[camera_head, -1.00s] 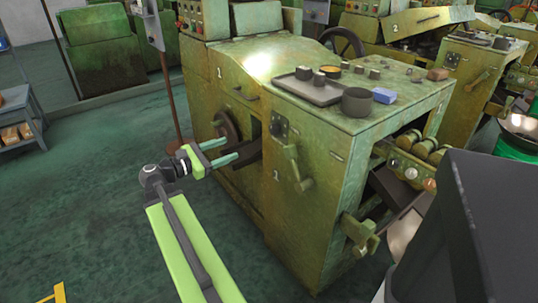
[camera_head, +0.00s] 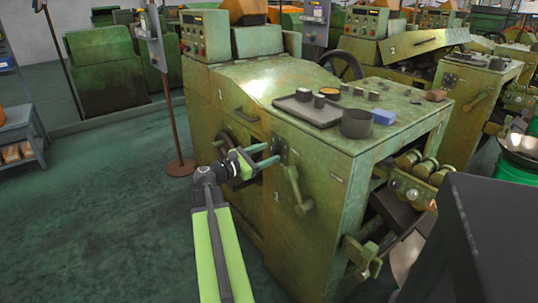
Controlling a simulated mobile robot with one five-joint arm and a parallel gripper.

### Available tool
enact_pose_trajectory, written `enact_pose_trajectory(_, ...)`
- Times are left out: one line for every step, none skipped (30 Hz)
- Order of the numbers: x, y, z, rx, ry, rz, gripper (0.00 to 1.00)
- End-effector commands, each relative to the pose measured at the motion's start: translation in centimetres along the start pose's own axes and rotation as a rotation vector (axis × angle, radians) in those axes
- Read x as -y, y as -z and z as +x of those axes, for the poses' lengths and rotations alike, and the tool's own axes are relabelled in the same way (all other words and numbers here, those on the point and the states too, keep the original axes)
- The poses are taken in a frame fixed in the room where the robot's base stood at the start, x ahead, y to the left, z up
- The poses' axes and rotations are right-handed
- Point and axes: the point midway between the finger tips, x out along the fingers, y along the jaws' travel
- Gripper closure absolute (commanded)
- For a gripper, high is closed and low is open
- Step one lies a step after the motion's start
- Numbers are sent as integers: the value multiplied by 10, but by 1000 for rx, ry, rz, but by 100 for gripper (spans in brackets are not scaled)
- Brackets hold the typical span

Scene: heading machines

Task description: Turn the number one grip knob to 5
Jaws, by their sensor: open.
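The number one machine (camera_head: 318,208) is a worn green cabinet with a "1" on its side. A small dark plate with a knob (camera_head: 282,150) sits high on that side, near the front-left corner. My gripper (camera_head: 274,152) has two teal fingers, which are apart and point right at this knob. The fingertips are at or just in front of the plate and partly cover it. I cannot tell whether they touch the knob. No dial numbers can be read.
A lever handle (camera_head: 297,190) sticks out just below and right of the knob. A handwheel (camera_head: 226,143) is behind my gripper. A tray (camera_head: 310,112), a dark cup (camera_head: 356,123) and a blue block (camera_head: 384,117) lie on the machine's top. Open floor is at left.

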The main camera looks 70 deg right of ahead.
Motion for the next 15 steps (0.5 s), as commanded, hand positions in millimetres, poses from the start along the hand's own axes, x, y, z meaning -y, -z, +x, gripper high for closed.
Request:
enact_pose_trajectory(-1, 0, 6, 0, 0, 0, 43)
enact_pose_trajectory(-1, 0, 8, 0, 0, 0, 43)
enact_pose_trajectory(0, 0, 11, 0, 0, 0, 43)
enact_pose_trajectory(0, 0, 12, 0, 1, 0, 43)
enact_pose_trajectory(0, 0, 13, 0, 1, 0, 43)
enact_pose_trajectory(0, 0, 14, 0, 0, 0, 43)
enact_pose_trajectory(0, 0, 14, 0, 0, 0, 43)
enact_pose_trajectory(0, 0, 14, 0, 0, 0, 43)
enact_pose_trajectory(0, 0, 14, 0, 0, 0, 43)
enact_pose_trajectory(0, 0, 14, 0, 0, 0, 43)
enact_pose_trajectory(0, 0, 14, 0, 0, 0, 43)
enact_pose_trajectory(0, 0, 14, 0, 0, 0, 43)
enact_pose_trajectory(0, 0, 14, 0, 0, 0, 46)
enact_pose_trajectory(0, 0, 14, 0, 0, 0, 50)
enact_pose_trajectory(0, 0, 14, 0, 0, 0, 55)
